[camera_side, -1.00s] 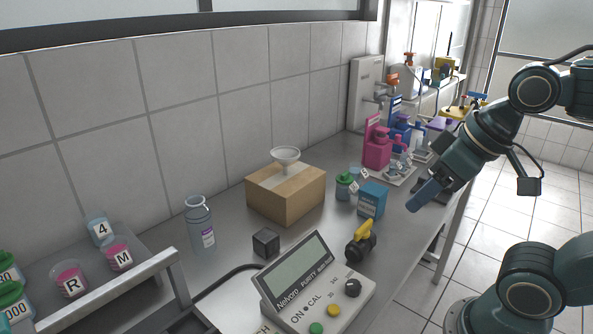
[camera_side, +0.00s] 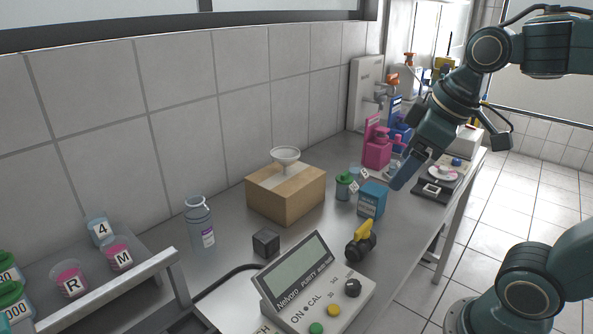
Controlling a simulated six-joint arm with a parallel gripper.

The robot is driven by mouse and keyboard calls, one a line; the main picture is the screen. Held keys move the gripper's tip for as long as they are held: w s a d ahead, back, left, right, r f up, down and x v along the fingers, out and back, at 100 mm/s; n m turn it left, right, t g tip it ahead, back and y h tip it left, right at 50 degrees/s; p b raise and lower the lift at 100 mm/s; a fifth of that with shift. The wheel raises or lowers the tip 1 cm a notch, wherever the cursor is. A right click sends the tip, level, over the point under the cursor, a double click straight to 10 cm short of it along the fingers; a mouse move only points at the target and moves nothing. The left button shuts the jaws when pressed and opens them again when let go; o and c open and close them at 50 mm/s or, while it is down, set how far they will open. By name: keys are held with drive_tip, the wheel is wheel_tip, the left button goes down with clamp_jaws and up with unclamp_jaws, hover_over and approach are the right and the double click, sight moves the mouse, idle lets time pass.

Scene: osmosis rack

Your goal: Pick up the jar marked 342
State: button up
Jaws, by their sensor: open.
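No jar with a clearly readable 342 is in view. A small jar with a green lid (camera_side: 345,186) stands on the bench between the cardboard box and a blue carton; a white tag is beside it, too small to read. Two green-lidded jars (camera_side: 9,300) are cut off at the left edge, with labels partly showing "80" and "000". My gripper (camera_side: 403,175) is open and empty, pointing down above the bench, to the right of the blue carton and apart from it.
The cardboard box (camera_side: 284,193) carries a white funnel (camera_side: 285,156). The blue carton (camera_side: 371,200), a black-and-yellow tool (camera_side: 361,242) and a purity meter (camera_side: 315,290) stand nearer. Pink bottles (camera_side: 377,152) stand behind. A metal rail (camera_side: 110,290) edges the left tray.

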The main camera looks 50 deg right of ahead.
drive_tip(key=w+d+r+n+g, duration=0.15)
drive_tip(key=w+d+n, duration=0.3)
drive_tip(key=w, duration=0.45)
drive_tip(key=n+g, duration=0.3)
drive_tip(key=n, duration=1)
hover_over(345, 172)
wheel_tip(345, 172, down, 10)
drive_tip(key=f, duration=0.1)
drive_tip(key=shift+a+r+m, duration=0.1)
drive_tip(key=shift+r+m, duration=0.15)
drive_tip(key=shift+f, duration=0.1)
drive_tip(key=shift+f, duration=4.25)
drive_tip(key=shift+s+f, duration=0.1)
drive_tip(key=shift+f, duration=2.45)
